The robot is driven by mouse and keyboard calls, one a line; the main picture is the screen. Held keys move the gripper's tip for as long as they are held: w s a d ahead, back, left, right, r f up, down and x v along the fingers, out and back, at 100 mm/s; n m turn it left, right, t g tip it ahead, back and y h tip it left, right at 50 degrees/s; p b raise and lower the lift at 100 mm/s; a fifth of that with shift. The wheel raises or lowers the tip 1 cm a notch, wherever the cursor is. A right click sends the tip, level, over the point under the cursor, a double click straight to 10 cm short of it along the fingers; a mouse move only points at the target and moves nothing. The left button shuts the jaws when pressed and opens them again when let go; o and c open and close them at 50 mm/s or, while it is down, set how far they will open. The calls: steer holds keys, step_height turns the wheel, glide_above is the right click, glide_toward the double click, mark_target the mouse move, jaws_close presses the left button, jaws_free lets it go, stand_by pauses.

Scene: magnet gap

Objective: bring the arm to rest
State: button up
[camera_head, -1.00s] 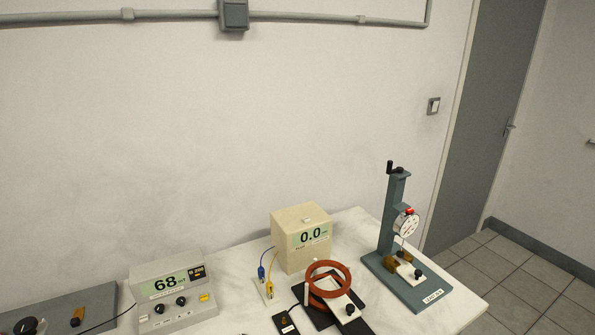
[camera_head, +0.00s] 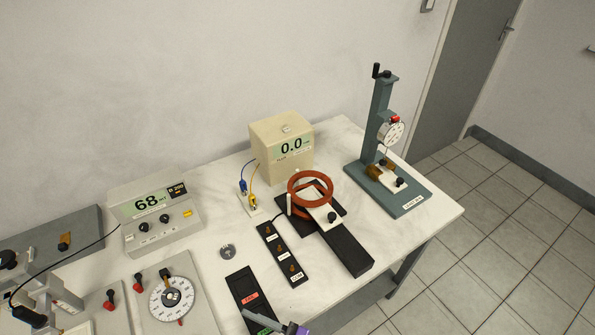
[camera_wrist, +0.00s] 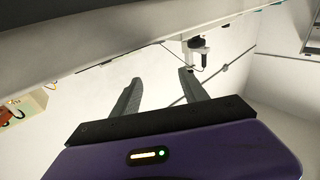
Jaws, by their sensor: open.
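My gripper (camera_wrist: 160,90) shows in the wrist view as two grey fingers standing well apart beyond a dark bar and a purple body. Nothing is between the fingers. A pale wall with a thin grey line lies beyond them, and no object touches them. In the head view, a part with green and purple (camera_head: 275,323) shows at the bottom edge, cut off by the frame. I cannot tell whether it belongs to my arm. The rest of my arm cannot be made out.
The white table (camera_head: 345,130) holds a meter reading 68 (camera_head: 155,210), a beige box reading 0.0 (camera_head: 283,148), a red ring coil (camera_head: 310,188), a gauge stand (camera_head: 385,150), a black strip (camera_head: 283,254) and a round dial (camera_head: 171,298). Tiled floor (camera_head: 490,230) is clear at right.

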steer(key=s+d+r+m+t+h, duration=0.2)
steer(key=s+d+r+m+h, duration=0.2)
steer(key=d, duration=0.6)
steer(key=s+d+r+m+t+h+b, duration=0.1)
steer(key=s+d+r+m+t+h, duration=0.2)
steer(key=s+d, duration=0.6)
steer(key=s+d+r+m+t+h+b, duration=0.1)
steer(key=s+d+r+m+t+h, duration=0.1)
steer(key=s+d+r+m+h, duration=0.5)
steer(key=d+r+h, duration=0.1)
steer(key=d+h, duration=0.2)
steer(key=d, duration=0.2)
steer(key=shift+r+t+h, duration=0.3)
steer(key=shift+r, duration=0.1)
